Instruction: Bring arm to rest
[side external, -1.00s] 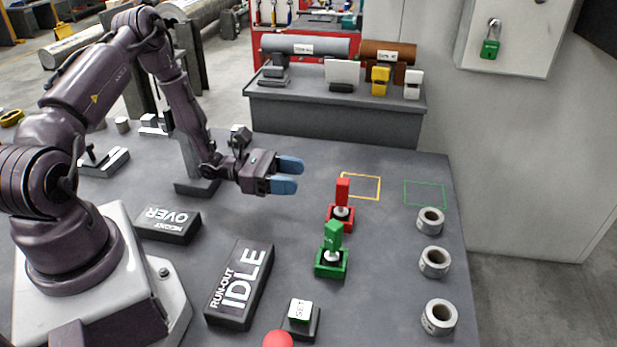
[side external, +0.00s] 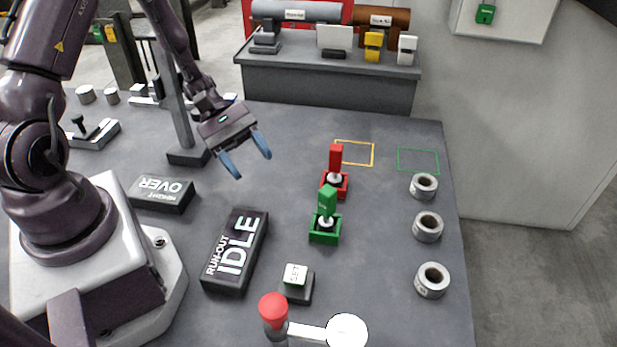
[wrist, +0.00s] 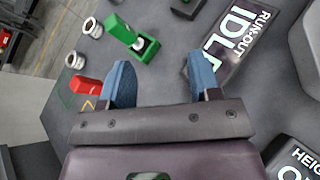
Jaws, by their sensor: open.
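My gripper (side external: 245,160) hangs above the dark table, left of the red and green levers, with its two blue fingers spread apart and nothing between them. It also shows in the wrist view (wrist: 160,80), open over bare table. The red lever (side external: 336,165) and the green lever (side external: 326,207) stand upright in their square bases, apart from my gripper. In the wrist view the green lever (wrist: 124,30) is beyond the fingers, and the red lever (wrist: 88,86) is partly hidden by the left finger.
The "RUN-OUT IDLE" box (side external: 236,250), "HEIGHT OVER" box (side external: 161,193), SET button (side external: 296,275) and red knob (side external: 273,310) sit on the table. Several rolls (side external: 427,227) line the right edge. Yellow (side external: 373,153) and green outlines (side external: 438,161) mark clear patches. A dark post (side external: 180,110) stands close behind my gripper.

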